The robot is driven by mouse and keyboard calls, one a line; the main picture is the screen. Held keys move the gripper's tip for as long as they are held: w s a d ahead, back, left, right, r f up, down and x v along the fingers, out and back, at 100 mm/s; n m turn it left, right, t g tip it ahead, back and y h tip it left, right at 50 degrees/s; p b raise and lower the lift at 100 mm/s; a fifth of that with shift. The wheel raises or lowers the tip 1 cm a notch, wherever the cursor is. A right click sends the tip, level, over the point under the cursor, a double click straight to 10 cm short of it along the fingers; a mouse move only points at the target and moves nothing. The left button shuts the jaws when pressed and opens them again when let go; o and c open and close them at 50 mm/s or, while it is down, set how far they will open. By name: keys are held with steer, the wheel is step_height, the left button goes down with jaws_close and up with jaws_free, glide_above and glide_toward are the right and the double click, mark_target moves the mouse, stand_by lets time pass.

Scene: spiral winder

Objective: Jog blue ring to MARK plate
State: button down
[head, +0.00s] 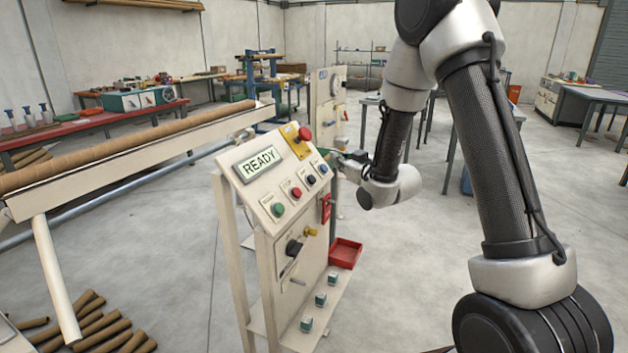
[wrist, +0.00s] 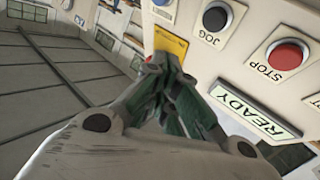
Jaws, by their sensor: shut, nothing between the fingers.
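The control panel (head: 262,178) stands in mid-view with its display (head: 261,163) reading READY. The display also shows upside down in the wrist view (wrist: 258,112). On the panel are a dark JOG button (head: 311,180) and a red STOP button (head: 297,192); the JOG button (wrist: 216,17) and STOP button (wrist: 287,54) are labelled in the wrist view. My gripper (wrist: 161,64) is shut and empty, close to the panel, with its tips left of and below the JOG button in the picture. A long brown tube (head: 120,147) lies along the winder. I cannot make out a blue ring or a MARK plate.
A red emergency knob (head: 304,134) sits on a yellow plate at the panel's top. A red bin (head: 345,253) and several small green-topped blocks are low at the panel. Cut tubes (head: 105,330) lie at lower left. The floor right of the panel is largely clear.

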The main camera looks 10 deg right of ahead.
steer(key=w+a+f, duration=0.3)
steer(key=a+f, duration=0.1)
steer(key=shift+w+a+f, duration=0.15)
steer(key=shift+a+f, duration=0.15)
steer(key=shift+f, duration=0.05)
steer(key=shift+a+f, duration=0.1)
stand_by(1.3)
steer(key=shift+w+a+f, duration=0.2)
steer(key=shift+w+a+f, duration=0.15)
steer(key=shift+a+f, duration=0.1)
stand_by(0.9)
steer(key=shift+d+r, duration=0.1)
steer(key=shift+s+d+r, duration=0.35)
steer(key=shift+d+r, duration=0.05)
steer(key=shift+r, duration=0.05)
stand_by(0.4)
steer(key=shift+s+d+r, duration=0.6)
steer(key=shift+d+r, duration=0.2)
steer(key=shift+s+d+r, duration=0.55)
steer(key=shift+d+r, duration=0.25)
